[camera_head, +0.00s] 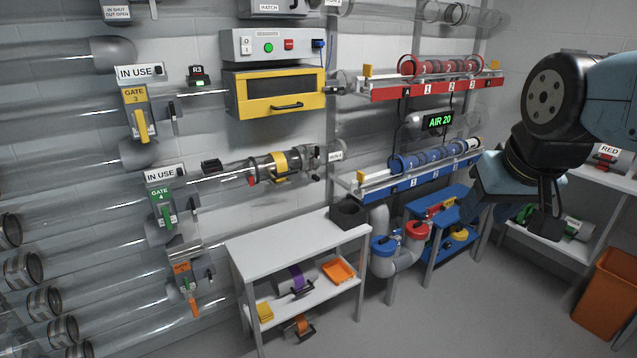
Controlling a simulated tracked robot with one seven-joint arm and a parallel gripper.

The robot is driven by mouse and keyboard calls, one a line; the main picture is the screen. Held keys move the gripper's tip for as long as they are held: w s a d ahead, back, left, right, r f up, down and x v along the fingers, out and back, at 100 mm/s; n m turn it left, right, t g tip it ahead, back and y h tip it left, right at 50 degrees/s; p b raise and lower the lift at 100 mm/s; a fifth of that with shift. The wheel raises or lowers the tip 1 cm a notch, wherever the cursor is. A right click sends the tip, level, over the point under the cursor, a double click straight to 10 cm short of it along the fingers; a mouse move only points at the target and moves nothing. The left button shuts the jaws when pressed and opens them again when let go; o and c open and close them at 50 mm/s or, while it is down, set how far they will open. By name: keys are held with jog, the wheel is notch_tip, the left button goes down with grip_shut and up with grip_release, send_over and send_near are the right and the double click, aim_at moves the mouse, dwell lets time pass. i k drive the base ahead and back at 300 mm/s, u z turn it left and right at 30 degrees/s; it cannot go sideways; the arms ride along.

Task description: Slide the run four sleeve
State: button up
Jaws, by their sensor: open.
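The run four tube crosses the left wall from the green gate 4 (162,205) toward a small run label (335,156). On it sits a dark-ringed fitting with a yellow band (279,165), which looks like the sleeve. A small red tab (251,181) shows at its left end. Whether the sleeve covers a joint cannot be told at this size. My gripper (545,222) hangs at the right, in front of the right-hand shelf, far from the sleeve. It looks empty; its fingertips are small and dark here.
A white table (290,240) stands below the sleeve, with a dark open box (348,215) on its right end. Blue (410,178) and red (430,88) racks are to the right. An orange bin (607,290) stands at lower right. The middle floor is clear.

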aim_at(309, 163)
jog(key=u, duration=0.15)
jog(key=i, duration=1.1)
jog(key=u, duration=0.4)
